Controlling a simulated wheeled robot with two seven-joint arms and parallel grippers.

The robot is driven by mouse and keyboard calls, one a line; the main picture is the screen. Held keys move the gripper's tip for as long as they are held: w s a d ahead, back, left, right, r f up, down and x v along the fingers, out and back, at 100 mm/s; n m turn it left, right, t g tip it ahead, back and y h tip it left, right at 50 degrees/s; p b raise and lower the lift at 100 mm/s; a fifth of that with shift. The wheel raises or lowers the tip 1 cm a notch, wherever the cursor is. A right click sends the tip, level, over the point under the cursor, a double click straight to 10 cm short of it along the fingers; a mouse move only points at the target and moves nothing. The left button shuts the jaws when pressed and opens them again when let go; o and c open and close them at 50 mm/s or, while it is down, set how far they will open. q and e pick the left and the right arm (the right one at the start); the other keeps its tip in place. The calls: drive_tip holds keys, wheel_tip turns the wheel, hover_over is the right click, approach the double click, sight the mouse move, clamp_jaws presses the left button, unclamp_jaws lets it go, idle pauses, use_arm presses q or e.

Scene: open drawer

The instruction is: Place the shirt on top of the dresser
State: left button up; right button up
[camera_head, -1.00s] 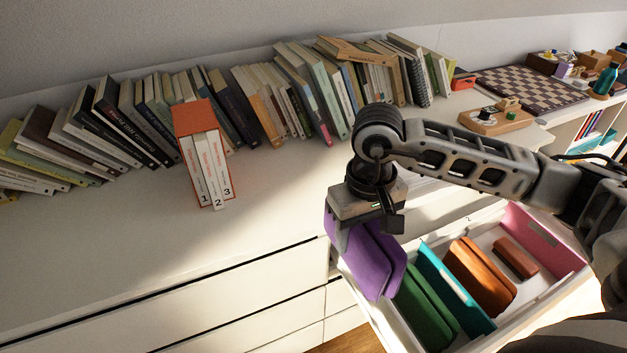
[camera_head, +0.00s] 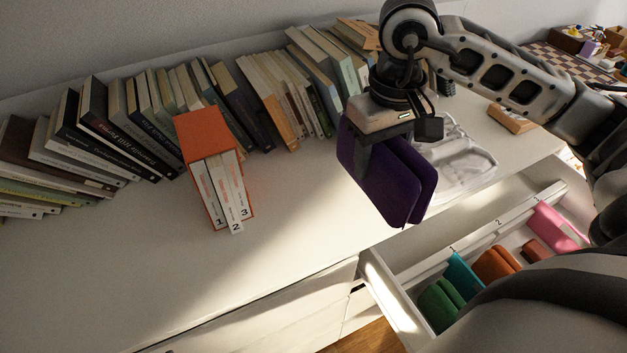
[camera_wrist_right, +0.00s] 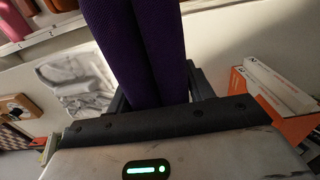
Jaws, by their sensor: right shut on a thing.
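A folded purple shirt (camera_head: 387,178) hangs from my right gripper (camera_head: 372,140), which is shut on it. The shirt is held in the air in front of the dresser top (camera_head: 290,235), clear of the drawer. In the right wrist view the purple shirt (camera_wrist_right: 138,50) runs away from the jaws of my right gripper (camera_wrist_right: 160,95). The open drawer (camera_head: 395,300) holds green (camera_head: 438,303), teal (camera_head: 462,275) and orange (camera_head: 494,263) folded items, partly hidden by my arm. My left gripper is not in view.
A row of books (camera_head: 130,125) lines the back. An orange slipcase with white volumes (camera_head: 215,170) stands left of the shirt. A clear or white tray (camera_head: 455,165) lies behind the shirt, right of it. The front-left dresser top is bare.

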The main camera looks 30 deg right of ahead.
drive_tip(key=w+a+f+p, duration=0.1)
drive_tip(key=w+a+f, duration=0.1)
drive_tip(key=w+f, duration=0.1)
drive_tip(key=w+a+f+p, duration=0.1)
drive_tip(key=w+a+f, duration=0.2)
drive_tip(key=f, duration=0.1)
drive_tip(key=w+a+f+p, duration=0.1)
drive_tip(key=w+a+f, duration=0.1)
drive_tip(key=w+f, duration=0.1)
drive_tip(key=shift+a+f+p, duration=0.25)
drive_tip(key=shift+f+p, duration=0.05)
drive_tip(key=shift+f, duration=0.25)
drive_tip(key=shift+d+f, duration=0.1)
drive_tip(key=shift+f, duration=0.5)
drive_tip(key=o, duration=1)
drive_tip(key=shift+o, duration=0.2)
